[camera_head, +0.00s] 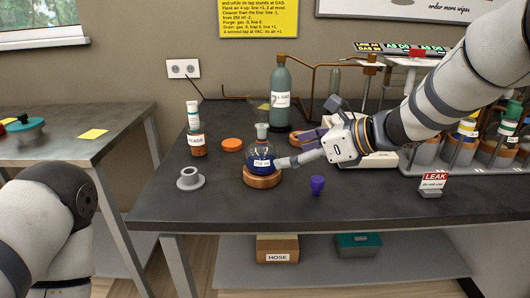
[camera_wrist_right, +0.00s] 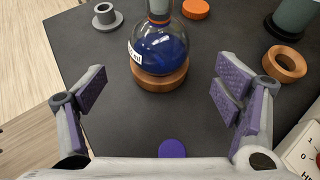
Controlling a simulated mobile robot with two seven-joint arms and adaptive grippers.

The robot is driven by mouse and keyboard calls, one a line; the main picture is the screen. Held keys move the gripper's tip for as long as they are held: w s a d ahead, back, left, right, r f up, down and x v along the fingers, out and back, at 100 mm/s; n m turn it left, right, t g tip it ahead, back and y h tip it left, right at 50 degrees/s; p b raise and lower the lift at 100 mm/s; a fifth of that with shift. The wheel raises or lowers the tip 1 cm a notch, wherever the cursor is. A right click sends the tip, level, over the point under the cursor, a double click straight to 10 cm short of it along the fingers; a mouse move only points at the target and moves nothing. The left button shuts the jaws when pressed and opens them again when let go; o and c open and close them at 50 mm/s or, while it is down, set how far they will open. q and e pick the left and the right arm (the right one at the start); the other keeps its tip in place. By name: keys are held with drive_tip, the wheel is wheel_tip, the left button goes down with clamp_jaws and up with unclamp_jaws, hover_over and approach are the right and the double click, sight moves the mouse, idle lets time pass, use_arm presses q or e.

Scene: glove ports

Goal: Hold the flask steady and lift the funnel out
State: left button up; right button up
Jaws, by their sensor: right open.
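The round flask (camera_head: 261,161) holds dark blue liquid, bears a white label and sits upright in a brown ring stand (camera_head: 262,181) on the dark bench. A pale, clear piece (camera_head: 262,130) stands in its neck; I cannot tell for sure that it is the funnel. The flask also shows in the right wrist view (camera_wrist_right: 160,55), where its top is cut off. My right gripper (camera_head: 290,150) is open and empty, just right of the flask. In the wrist view its fingers (camera_wrist_right: 160,80) spread wide, with the flask ahead between them. My left gripper is out of view.
A purple stopper-like piece (camera_head: 317,184) stands right of the flask. A grey flanged piece (camera_head: 190,180), an orange disc (camera_head: 232,145) and a beads jar (camera_head: 197,145) are to the left. A green bottle (camera_head: 280,95) stands behind.

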sight(266, 159)
drive_tip(key=x, duration=0.8)
drive_tip(key=shift+w+a+f, duration=0.15)
drive_tip(key=shift+a, duration=0.1)
drive_tip(key=c, duration=0.7)
idle(0.9)
